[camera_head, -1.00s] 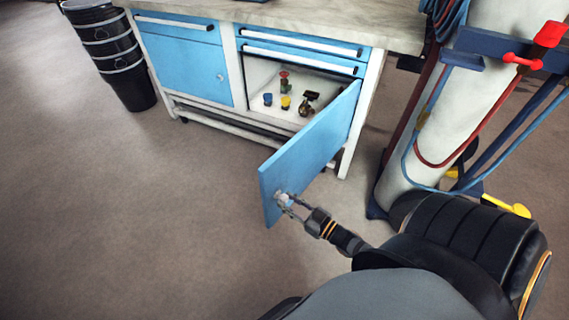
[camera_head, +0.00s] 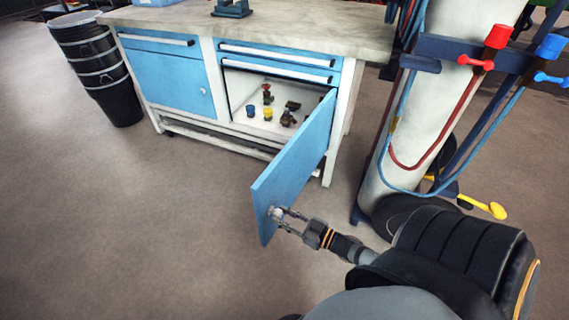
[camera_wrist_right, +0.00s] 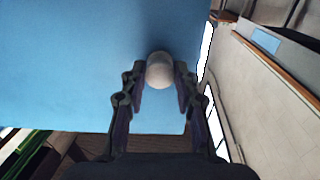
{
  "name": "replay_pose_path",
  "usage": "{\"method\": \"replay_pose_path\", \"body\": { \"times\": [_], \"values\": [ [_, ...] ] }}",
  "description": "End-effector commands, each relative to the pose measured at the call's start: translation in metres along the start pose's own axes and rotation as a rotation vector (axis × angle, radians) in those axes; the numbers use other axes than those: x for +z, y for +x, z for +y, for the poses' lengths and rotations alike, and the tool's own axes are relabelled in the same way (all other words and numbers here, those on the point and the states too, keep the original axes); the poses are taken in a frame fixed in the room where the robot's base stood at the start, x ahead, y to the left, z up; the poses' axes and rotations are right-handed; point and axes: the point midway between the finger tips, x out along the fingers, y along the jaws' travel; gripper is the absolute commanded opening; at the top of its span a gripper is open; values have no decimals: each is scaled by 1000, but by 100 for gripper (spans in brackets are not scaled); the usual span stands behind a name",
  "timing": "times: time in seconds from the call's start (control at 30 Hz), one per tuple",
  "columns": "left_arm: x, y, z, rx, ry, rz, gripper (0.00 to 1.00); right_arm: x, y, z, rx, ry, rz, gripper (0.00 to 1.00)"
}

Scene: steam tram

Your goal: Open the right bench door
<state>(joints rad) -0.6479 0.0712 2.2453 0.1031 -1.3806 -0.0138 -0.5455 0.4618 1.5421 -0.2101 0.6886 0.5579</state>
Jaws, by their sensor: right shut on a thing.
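The right bench door (camera_head: 295,165) is a blue panel swung well open, standing out from the workbench towards me. Its round pale knob (camera_wrist_right: 159,70) is between the fingers of my right gripper (camera_wrist_right: 160,82), which is shut on it. The right gripper also shows in the head view (camera_head: 281,216), at the door's free edge. The open compartment (camera_head: 240,96) behind the door holds several small items, among them a blue one, a yellow one and a red-topped valve. My left gripper is not in view.
The left bench door (camera_head: 180,93) is shut. Drawers (camera_head: 277,60) above the compartment are shut. Stacked black buckets (camera_head: 100,70) stand left of the bench. A pale column (camera_head: 430,130) with red and blue hoses stands close on the right. The floor (camera_head: 130,220) at left is clear.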

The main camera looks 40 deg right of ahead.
Motion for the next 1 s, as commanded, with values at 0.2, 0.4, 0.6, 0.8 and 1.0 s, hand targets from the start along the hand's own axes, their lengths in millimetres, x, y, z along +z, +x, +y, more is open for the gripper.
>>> {"method": "replay_pose_path", "body": {
  "times": [0.2, 0.4, 0.6, 0.8, 1.0],
  "values": [
    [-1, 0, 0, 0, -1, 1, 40, 1, 0, 0, 0, -1, -2, 49],
    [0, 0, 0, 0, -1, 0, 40, 0, 0, 0, 0, -1, 0, 54],
    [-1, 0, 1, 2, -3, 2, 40, 0, -6, 0, -2, -1, -1, 54],
    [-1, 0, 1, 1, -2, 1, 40, 1, -47, -1, -3, 0, -6, 54],
    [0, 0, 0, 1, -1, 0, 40, 1, -94, -1, -3, 0, -5, 54]
  ]
}}
